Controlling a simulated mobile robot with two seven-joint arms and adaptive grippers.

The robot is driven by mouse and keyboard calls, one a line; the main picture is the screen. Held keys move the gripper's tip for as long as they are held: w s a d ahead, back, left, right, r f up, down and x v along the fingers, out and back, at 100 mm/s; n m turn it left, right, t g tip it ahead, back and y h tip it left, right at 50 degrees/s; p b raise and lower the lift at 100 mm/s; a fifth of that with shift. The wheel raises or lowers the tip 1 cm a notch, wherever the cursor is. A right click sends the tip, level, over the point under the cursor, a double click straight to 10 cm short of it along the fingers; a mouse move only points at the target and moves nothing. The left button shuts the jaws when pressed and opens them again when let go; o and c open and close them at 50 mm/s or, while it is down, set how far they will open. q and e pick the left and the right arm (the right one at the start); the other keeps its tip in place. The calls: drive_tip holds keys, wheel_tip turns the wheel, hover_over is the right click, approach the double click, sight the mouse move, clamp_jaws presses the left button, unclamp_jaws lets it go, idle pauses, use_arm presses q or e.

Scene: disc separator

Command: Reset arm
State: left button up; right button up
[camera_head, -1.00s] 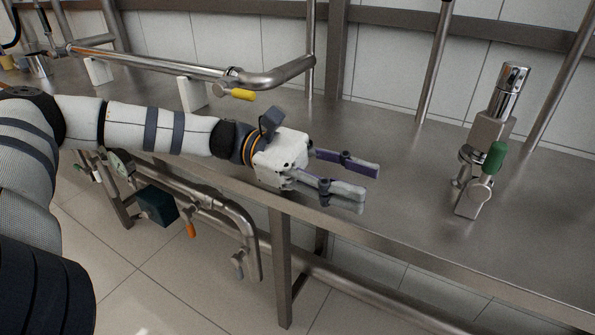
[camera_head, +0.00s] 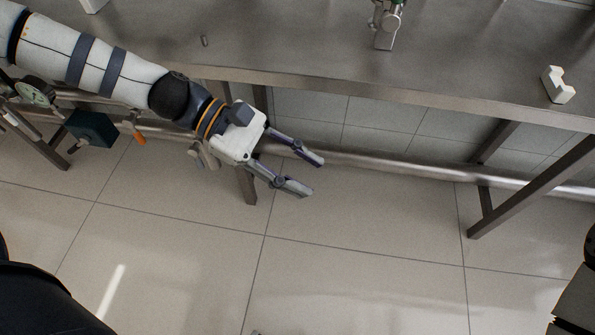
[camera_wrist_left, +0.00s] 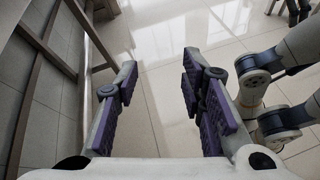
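My left gripper (camera_head: 305,176) is in front of the steel bench, its fingers pointing right over the tiled floor. Its two purple-padded fingers are apart with nothing between them. In the left wrist view the open left gripper (camera_wrist_left: 160,85) has only floor tiles between its fingers. A dark, segmented part at the right edge of the head view may be my other arm; no right gripper shows there. In the left wrist view, grey arm links show at the right, with no clear gripper.
The steel bench (camera_head: 330,82) runs across the top, with a metal valve fitting (camera_head: 387,22) and a white bracket (camera_head: 558,85) on it. Under it run a pipe (camera_head: 400,165) and legs. A teal box (camera_head: 90,130) and orange handle (camera_head: 139,137) are at left. The floor is clear.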

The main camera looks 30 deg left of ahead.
use_arm(q)
drive_tip(key=shift+s+d+f, duration=0.15)
drive_tip(key=shift+s+f, duration=0.3)
drive_tip(key=shift+g, duration=0.3)
use_arm(e)
drive_tip(key=shift+r, duration=0.1)
use_arm(q)
drive_tip(key=s+a+f+m+g+y+p, duration=0.15)
drive_tip(key=s+f+m+y, duration=0.3)
drive_tip(key=s, duration=0.55)
drive_tip(key=s+f+m+g+y+p, duration=0.35)
drive_tip(key=s+f, duration=0.25)
drive_tip(key=s, duration=0.4)
drive_tip(key=s+a+m+t+y+p, duration=0.1)
drive_tip(key=s+a+m+y, duration=0.4)
drive_tip(key=s+a+m, duration=0.3)
drive_tip(key=shift+s+r+t+p, duration=0.15)
drive_tip(key=shift+r+t+p, duration=0.2)
drive_tip(key=shift+t+p, duration=0.05)
use_arm(e)
drive_tip(key=w+r+t, duration=0.2)
drive_tip(key=w+r, duration=0.5)
drive_tip(key=shift+r+t, duration=0.3)
drive_tip(key=shift+t, duration=0.1)
